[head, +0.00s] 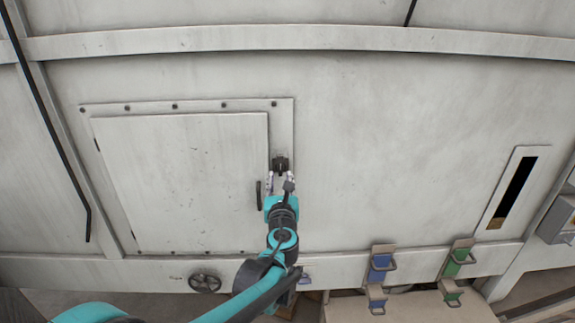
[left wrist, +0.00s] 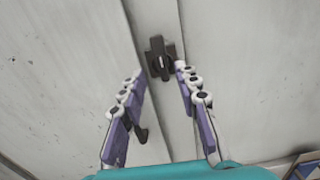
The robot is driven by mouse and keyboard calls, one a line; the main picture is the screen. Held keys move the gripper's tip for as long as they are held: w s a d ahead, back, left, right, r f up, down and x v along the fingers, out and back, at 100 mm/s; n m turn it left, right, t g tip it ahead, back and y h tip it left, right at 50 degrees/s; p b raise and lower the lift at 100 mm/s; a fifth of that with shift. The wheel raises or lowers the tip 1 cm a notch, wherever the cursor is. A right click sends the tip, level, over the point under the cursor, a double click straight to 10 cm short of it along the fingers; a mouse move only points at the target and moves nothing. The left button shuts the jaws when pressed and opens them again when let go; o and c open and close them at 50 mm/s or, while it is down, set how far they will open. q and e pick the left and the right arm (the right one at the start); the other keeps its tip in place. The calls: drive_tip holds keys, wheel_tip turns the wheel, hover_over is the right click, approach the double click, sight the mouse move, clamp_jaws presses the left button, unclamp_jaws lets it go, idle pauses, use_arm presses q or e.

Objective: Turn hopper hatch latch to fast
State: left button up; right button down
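The hopper hatch (head: 185,185) is a pale square door in a bolted frame, left of centre in the head view, and it looks closed. Its latch (head: 280,163) is a small dark piece at the hatch's right edge; it also shows in the left wrist view (left wrist: 161,60), where its longer part looks upright. My left gripper (head: 279,177) is just below the latch in the head view. In the left wrist view its fingers are spread apart with nothing between them, and the latch lies beyond the fingertips. I see no contact. My right gripper is not in view.
A dark handle (head: 258,194) stands on the hatch left of my gripper. A black handwheel (head: 205,282) is below the hatch. Blue (head: 380,268) and green (head: 456,262) clips sit at lower right. The wall right of the latch is clear up to a slotted window (head: 515,187).

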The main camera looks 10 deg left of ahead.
sight(281, 168)
use_arm(q)
drive_tip(key=x, duration=0.4)
drive_tip(key=shift+w+d+f+p, duration=0.1)
drive_tip(key=shift+w+d+p, duration=0.05)
drive_tip(key=shift+w+p, duration=0.25)
drive_tip(key=shift+w, duration=0.3)
drive_tip(key=shift+a, duration=0.25)
drive_tip(key=shift+s, duration=0.1)
clamp_jaws()
